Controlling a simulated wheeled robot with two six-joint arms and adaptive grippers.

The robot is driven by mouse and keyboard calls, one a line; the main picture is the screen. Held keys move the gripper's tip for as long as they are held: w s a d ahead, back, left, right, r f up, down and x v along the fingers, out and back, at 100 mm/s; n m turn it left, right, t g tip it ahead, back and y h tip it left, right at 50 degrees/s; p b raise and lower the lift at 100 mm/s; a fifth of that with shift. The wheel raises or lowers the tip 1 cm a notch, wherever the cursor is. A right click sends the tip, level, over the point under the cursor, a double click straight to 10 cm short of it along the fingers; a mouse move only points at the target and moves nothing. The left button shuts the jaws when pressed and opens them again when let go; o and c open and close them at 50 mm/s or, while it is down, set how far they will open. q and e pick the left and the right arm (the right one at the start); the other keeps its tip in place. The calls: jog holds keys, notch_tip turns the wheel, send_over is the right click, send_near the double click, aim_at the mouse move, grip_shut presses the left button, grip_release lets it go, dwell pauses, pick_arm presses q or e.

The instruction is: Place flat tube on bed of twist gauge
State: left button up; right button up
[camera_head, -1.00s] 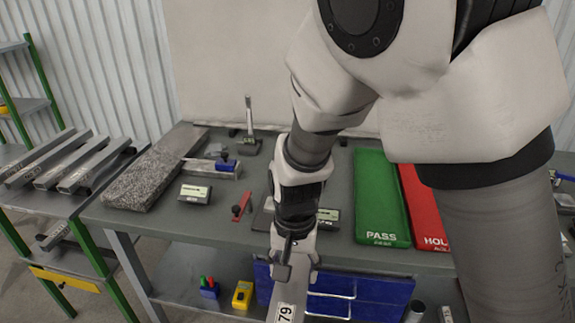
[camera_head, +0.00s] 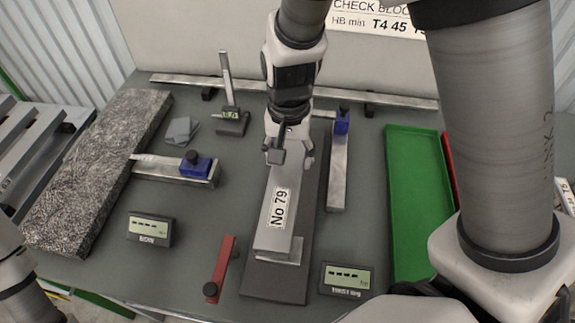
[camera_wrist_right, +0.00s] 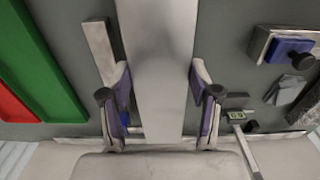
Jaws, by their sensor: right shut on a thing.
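The flat tube (camera_head: 277,210) is a long grey bar with a "No 79" label. My right gripper (camera_head: 289,152) is shut on its far part, one finger on each side, and it also shows in the right wrist view (camera_wrist_right: 160,85). The tube lies lengthwise above the twist gauge's dark bed plate (camera_head: 297,270). A pale metal support (camera_head: 290,254) shows under its near end; I cannot tell whether they touch. The far end is hidden by my gripper and wrist. The twist readout (camera_head: 345,279) stands right of the bed. My left gripper is not in view.
A steel bar with a blue block (camera_head: 338,170) stands close to the bed's right. A green tray (camera_head: 417,205) lies further right. A red piece (camera_head: 220,268) and a bow readout (camera_head: 150,229) are left. A speckled slab (camera_head: 95,180) fills the left side.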

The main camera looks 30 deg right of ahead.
aim_at(290, 162)
jog(key=f, duration=0.8)
jog(key=shift+s+f, duration=0.2)
jog(key=shift+f, duration=0.2)
jog(key=shift+s+b, duration=0.1)
jog(key=shift+b, duration=0.2)
jog(key=o, duration=1.7)
jog(key=shift+f, duration=0.1)
jog(key=shift+c, duration=0.2)
notch_tip(290, 162, up, 12)
jog(key=shift+r, duration=0.2)
